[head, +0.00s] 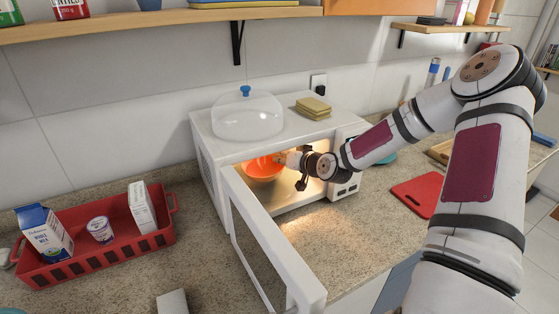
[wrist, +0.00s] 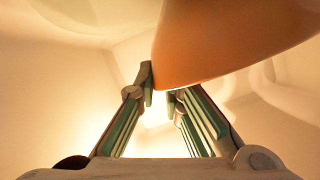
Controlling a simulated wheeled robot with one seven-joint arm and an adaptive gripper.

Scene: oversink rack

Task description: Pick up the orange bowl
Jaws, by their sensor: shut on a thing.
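The orange bowl (head: 262,170) is inside the open, lit microwave (head: 205,135) in the head view, near its left side. It fills the upper right of the wrist view (wrist: 235,45). My gripper (head: 285,160) reaches into the microwave from the right and meets the bowl's right side. In the wrist view my gripper (wrist: 160,85) has its fingertips at the bowl's lower left edge, shut on it. The contact on the bowl's far side is partly hidden. I cannot tell whether the bowl is clear of the microwave floor.
The microwave door (head: 270,240) stands open towards the front. A clear dome cover (head: 247,115) and sponges (head: 313,107) are on top. A red basket (head: 95,250) with cartons and a cup is at left; a red board (head: 418,194) lies at right.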

